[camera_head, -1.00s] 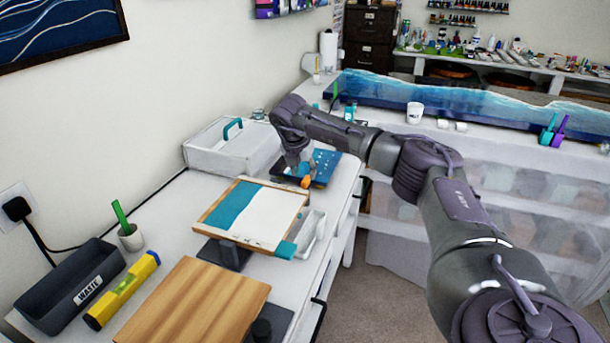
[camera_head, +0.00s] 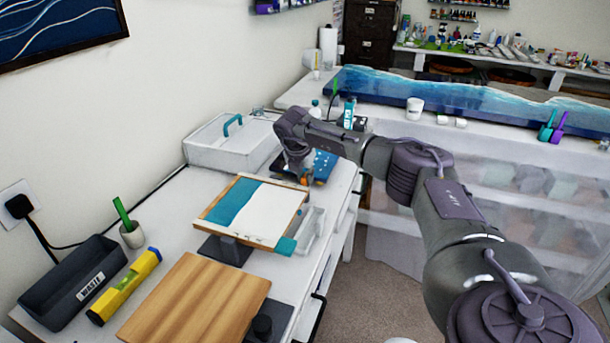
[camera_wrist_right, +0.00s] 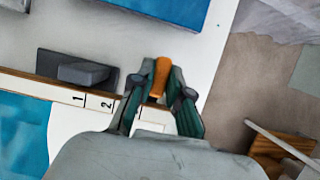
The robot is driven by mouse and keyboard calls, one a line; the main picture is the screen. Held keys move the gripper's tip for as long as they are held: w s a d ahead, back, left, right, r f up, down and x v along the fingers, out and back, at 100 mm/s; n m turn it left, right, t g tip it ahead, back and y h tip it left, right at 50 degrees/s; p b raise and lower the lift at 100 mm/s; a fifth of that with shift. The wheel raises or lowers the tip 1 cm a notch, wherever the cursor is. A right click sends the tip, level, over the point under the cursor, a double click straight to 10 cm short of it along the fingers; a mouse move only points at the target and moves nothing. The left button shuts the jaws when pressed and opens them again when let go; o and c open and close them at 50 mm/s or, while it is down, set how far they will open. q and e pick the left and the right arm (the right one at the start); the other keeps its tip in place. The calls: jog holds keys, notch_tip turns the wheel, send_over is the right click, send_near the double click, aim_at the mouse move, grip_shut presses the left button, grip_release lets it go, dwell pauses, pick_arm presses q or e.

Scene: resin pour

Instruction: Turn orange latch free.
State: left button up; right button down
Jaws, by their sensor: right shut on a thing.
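The orange latch (camera_wrist_right: 160,78) stands between the two fingers of my right gripper (camera_wrist_right: 160,97) in the right wrist view. The fingers are shut on it from both sides. In the head view only a small orange part of the latch (camera_head: 304,181) shows under my right gripper (camera_head: 302,175), at the far right corner of the blue and white board (camera_head: 269,210). The board's wooden edge has the marks 1 and 2 in the wrist view. The latch's lower end is hidden by the fingers. My left gripper is in neither view.
A dark blue panel (camera_head: 322,165) lies just beyond the latch. A white lidded box (camera_head: 213,150) stands behind the board. A teal block (camera_head: 286,245) is at the board's near right corner.

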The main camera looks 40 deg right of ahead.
jog(key=shift+n, duration=0.3)
jog(key=n+t+y+b, duration=0.1)
jog(key=n, duration=0.2)
jog(key=shift+s+d+n, duration=0.1)
jog(key=shift+n, duration=0.2)
jog(key=n, duration=0.2)
jog(key=n+t+y+b, duration=0.1)
jog(key=n, duration=0.1)
jog(key=shift+d+y, duration=0.1)
jog(key=shift+y, duration=0.2)
jog(key=n, duration=0.2)
jog(key=n+y, duration=0.1)
jog(key=n, duration=0.2)
jog(key=shift+t+y, duration=0.3)
jog(key=n+y, duration=0.1)
jog(key=n, duration=0.3)
jog(key=shift+d+n+y, duration=0.15)
jog(key=shift+n+y, duration=0.25)
jog(key=shift+b, duration=0.3)
jog(key=c, duration=1.1)
grip_release()
jog(key=shift+g, duration=0.4)
